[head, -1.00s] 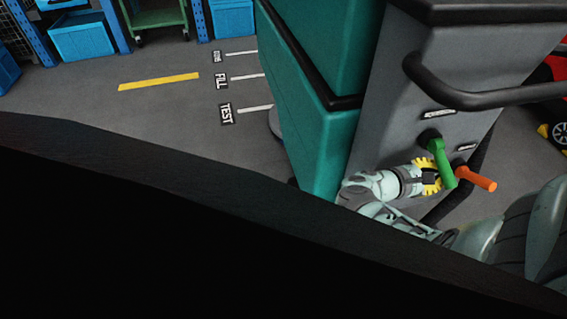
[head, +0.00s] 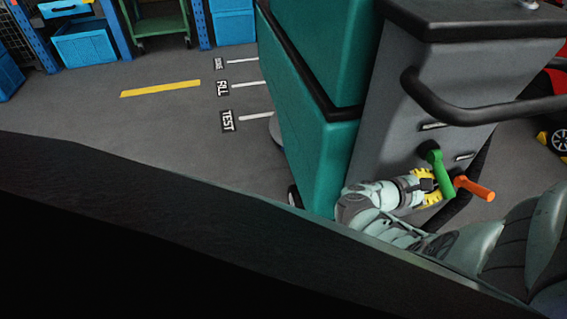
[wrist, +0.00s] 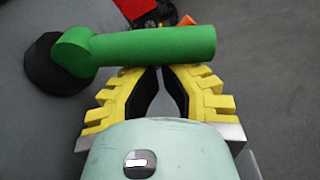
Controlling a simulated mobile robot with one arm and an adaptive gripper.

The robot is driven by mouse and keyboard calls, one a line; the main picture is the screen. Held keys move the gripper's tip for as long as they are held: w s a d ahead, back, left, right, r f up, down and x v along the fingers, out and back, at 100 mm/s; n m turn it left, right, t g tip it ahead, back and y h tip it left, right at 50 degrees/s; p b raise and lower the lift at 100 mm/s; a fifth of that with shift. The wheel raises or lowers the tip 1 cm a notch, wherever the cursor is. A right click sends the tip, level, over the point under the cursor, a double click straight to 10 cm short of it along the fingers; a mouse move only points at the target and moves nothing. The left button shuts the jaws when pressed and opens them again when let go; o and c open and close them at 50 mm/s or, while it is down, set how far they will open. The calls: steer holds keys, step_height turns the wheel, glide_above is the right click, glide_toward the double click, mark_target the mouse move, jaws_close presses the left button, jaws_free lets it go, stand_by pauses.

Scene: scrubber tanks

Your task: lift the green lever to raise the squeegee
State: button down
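The green lever (head: 441,174) sticks out from the grey rear panel of the teal scrubber and points downward in the head view. In the wrist view the green lever (wrist: 150,45) lies across the picture from its black hub (wrist: 52,65) at the left. My gripper (head: 433,187) is just left of the lever in the head view. In the wrist view the yellow fingertips (wrist: 160,69) come together at the lever's near edge, with nothing between them. They look very close to the lever; contact cannot be told. The squeegee is not clearly seen.
An orange lever (head: 474,187) sits right beside the green one. A black handle bar (head: 470,108) curves above both. The teal tank (head: 325,150) stands left of my arm. Open grey floor with a yellow line (head: 160,89) lies farther left.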

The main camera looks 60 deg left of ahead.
mark_target(446, 184)
steer(key=shift+d+r, duration=0.1)
steer(key=shift+r, duration=0.15)
steer(key=n+p, duration=0.1)
steer(key=d+r+n+p, duration=0.1)
steer(key=n+p, duration=0.1)
steer(key=p, duration=0.1)
steer(key=shift+s+d+r+h, duration=0.25)
steer(key=shift+r+h, duration=0.15)
steer(key=n, duration=0.1)
steer(key=r+n+p, duration=0.1)
steer(key=n, duration=0.1)
steer(key=shift+d+r+h+p, duration=0.25)
steer(key=shift+d+h+p, duration=0.05)
steer(key=shift+s+r+n+h+p, duration=0.1)
steer(key=shift+r+n+h+p, duration=0.1)
steer(key=shift+r+n, duration=0.3)
steer(key=shift+r+n+h+p, duration=0.1)
steer(key=shift+r+n+p, duration=0.05)
steer(key=shift+n, duration=0.55)
steer(key=shift+d, duration=0.1)
steer(key=f, duration=0.1)
steer(key=d+f, duration=0.2)
steer(key=shift+s+f+b, duration=0.1)
steer(key=shift+f+b, duration=0.25)
steer(key=shift+b, duration=0.05)
steer(key=p+v, duration=0.1)
steer(key=v, duration=0.8)
steer(key=shift+s+a+r, duration=0.3)
